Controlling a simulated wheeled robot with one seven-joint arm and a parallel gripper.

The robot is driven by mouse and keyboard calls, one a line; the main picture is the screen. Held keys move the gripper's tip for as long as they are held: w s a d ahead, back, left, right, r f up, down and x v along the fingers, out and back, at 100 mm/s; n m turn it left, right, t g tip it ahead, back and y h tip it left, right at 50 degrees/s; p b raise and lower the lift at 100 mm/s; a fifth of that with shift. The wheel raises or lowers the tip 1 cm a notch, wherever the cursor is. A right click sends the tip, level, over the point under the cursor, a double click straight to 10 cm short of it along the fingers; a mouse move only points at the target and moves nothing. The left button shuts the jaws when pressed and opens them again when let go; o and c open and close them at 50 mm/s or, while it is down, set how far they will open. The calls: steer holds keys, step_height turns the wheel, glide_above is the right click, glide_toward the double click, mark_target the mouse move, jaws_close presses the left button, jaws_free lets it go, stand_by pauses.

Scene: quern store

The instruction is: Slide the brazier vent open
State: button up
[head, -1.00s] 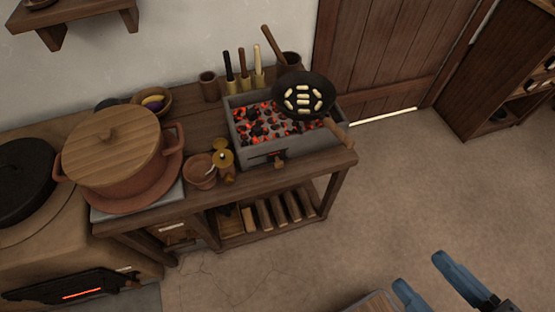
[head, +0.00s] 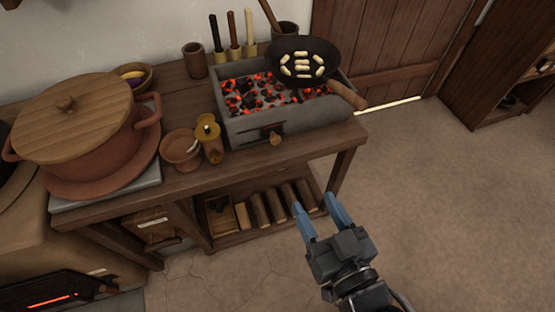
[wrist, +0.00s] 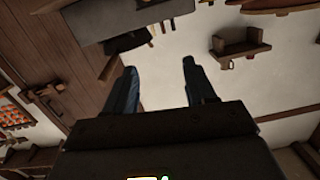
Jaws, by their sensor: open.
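The grey brazier (head: 315,128) stands on the wooden table, full of dark and glowing coals. On its front face is the vent (head: 272,130), a dark slot with a reddish glow, and a small wooden knob (head: 275,139) sticks out there. How far the vent is open is too small to tell. My gripper (head: 322,200), with blue fingers, is open and empty. In the head view it appears below and to the right of the knob, in front of the table, apart from the brazier. The wrist view shows the two fingers (wrist: 160,82) spread with nothing between them.
A dark pan (head: 303,62) with pale pieces rests over the brazier's back right, its wooden handle (head: 347,95) jutting right. Logs (head: 279,207) lie on the shelf below. Floor (head: 440,200) is clear at right.

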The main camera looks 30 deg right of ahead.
steer(key=t+b, duration=0.1)
steer(key=b, duration=0.7)
glide_toward(277, 142)
steer(key=w, duration=0.1)
steer(key=shift+n+h, duration=0.3)
steer(key=shift+h, duration=0.1)
steer(key=w, duration=0.6)
steer(key=shift+d, duration=0.35)
steer(key=shift+w+d, duration=0.1)
steer(key=shift+w, duration=0.9)
jaws_close()
